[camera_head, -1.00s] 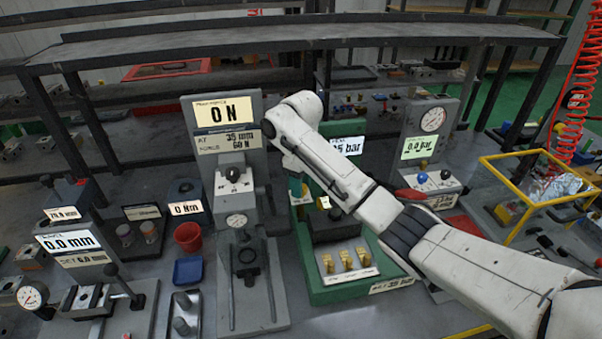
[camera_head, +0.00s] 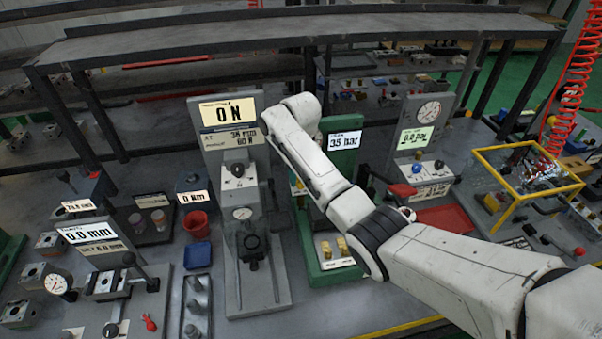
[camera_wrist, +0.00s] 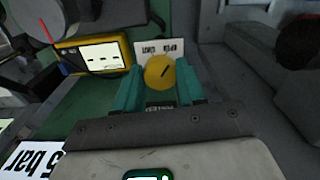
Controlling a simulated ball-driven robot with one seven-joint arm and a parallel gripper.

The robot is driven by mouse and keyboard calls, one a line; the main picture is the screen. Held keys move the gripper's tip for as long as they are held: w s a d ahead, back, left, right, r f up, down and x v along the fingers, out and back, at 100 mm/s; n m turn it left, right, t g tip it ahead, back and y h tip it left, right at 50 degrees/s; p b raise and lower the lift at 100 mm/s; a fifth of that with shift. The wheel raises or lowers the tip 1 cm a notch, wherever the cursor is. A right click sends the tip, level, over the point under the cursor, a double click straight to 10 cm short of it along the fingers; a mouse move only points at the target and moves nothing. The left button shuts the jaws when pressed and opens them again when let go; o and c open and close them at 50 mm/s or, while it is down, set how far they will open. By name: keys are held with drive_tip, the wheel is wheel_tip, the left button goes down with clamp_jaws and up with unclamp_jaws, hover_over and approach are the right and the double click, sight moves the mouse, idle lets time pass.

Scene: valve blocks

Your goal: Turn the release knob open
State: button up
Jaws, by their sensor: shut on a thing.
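In the head view my arm hides the knob and the gripper. The green station (camera_head: 343,162) beside my arm carries a display reading 35 bar (camera_head: 345,141).
A yellow meter (camera_wrist: 100,58) sits left of the knob in the wrist view. In the head view a grey press with a 0 N display (camera_head: 228,110) stands left of my arm. A gauge station (camera_head: 427,117) and a yellow frame (camera_head: 527,148) stand at right.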

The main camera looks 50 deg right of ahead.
drive_tip(key=shift+f, duration=0.1)
idle(0.3)
drive_tip(key=o, duration=1.1)
drive_tip(key=shift+c, duration=0.2)
drive_tip(key=r, duration=0.7)
drive_tip(key=shift+w, duration=0.2)
drive_tip(key=shift+s+a+r, duration=0.1)
drive_tip(key=shift+r, duration=1.75)
